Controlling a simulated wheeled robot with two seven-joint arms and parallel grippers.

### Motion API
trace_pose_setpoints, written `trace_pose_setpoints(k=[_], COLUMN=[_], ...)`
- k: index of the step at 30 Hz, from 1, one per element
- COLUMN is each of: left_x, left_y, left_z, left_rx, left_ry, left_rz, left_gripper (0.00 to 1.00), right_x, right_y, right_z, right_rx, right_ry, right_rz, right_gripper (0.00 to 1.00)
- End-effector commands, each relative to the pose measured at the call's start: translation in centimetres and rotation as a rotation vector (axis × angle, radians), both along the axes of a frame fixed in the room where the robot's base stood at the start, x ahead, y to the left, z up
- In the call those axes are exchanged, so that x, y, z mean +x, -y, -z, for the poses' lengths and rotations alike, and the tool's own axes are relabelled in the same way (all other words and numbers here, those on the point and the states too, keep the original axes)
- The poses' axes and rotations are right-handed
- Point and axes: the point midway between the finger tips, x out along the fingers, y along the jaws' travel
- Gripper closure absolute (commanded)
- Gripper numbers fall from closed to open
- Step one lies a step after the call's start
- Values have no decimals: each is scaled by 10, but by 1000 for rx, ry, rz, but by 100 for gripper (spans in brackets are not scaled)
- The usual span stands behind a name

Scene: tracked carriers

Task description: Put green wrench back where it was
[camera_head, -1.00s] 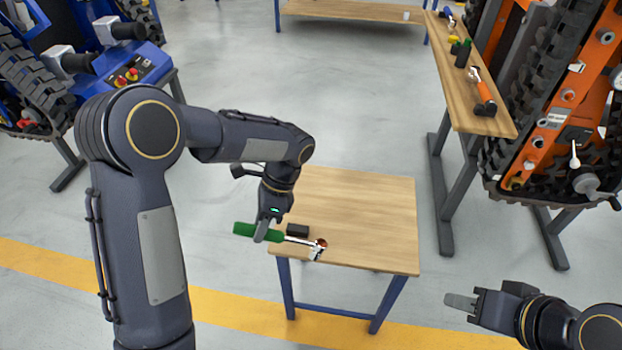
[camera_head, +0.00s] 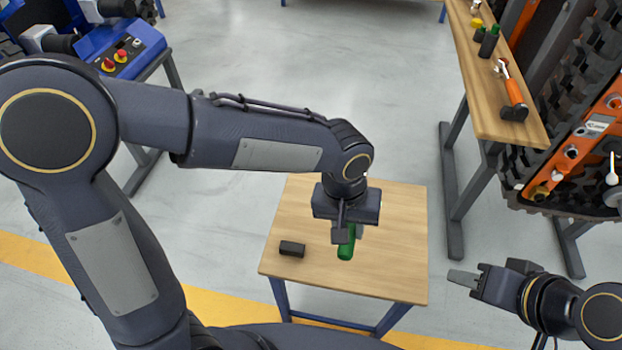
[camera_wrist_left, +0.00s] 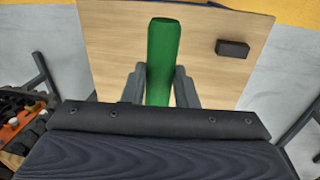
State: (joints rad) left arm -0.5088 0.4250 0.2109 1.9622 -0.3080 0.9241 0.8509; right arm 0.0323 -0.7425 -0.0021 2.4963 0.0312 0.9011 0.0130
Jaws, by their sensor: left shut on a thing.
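The green wrench (camera_head: 346,248) is in my left gripper (camera_head: 345,238), above the small wooden table (camera_head: 396,265). Its green handle points toward the front of the table; its metal head is hidden behind my gripper and wrist. In the left wrist view the green handle (camera_wrist_left: 162,62) stands between the two fingers of my left gripper (camera_wrist_left: 160,85), which are shut on it. My right gripper (camera_head: 470,279) is off to the right of the table, over the floor; whether its fingers are apart is unclear.
A small black block (camera_head: 292,248) lies on the table's left part. A long wooden bench (camera_head: 488,115) at the right holds an orange-handled wrench (camera_head: 511,83), a black block (camera_head: 513,113) and other tools. A blue machine (camera_head: 130,60) stands at upper left, and orange tracked machinery at right.

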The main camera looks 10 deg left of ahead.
Motion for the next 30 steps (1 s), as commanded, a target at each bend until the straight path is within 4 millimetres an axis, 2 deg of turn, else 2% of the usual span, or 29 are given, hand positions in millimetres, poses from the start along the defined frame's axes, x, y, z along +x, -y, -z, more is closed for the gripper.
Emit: trace_pose_setpoints(k=[2, 5, 14, 18, 22, 30], left_x=[0, 6, 40, 49, 56, 62], left_y=[0, -13, -77, -97, -109, -120], left_z=[0, 7, 40, 67, 83, 98], left_rx=[1, 2, 2, 4, 3, 3], left_ry=[7, 6, 4, 2, 5, 5], left_rz=[-22, -38, -40, -35, -33, -32], left_gripper=[100, 100, 100, 100, 100, 100], right_x=[0, 0, 0, 0, 0, 0], right_y=[0, 0, 0, 0, 0, 0], right_z=[1, 2, 7, 14, 16, 19], right_rx=[0, 0, 0, 0, 0, 0], right_ry=[0, 0, 0, 0, 0, 0], right_rz=[0, 0, 0, 0, 0, 0], right_gripper=[64, 64, 64, 64, 64, 64])
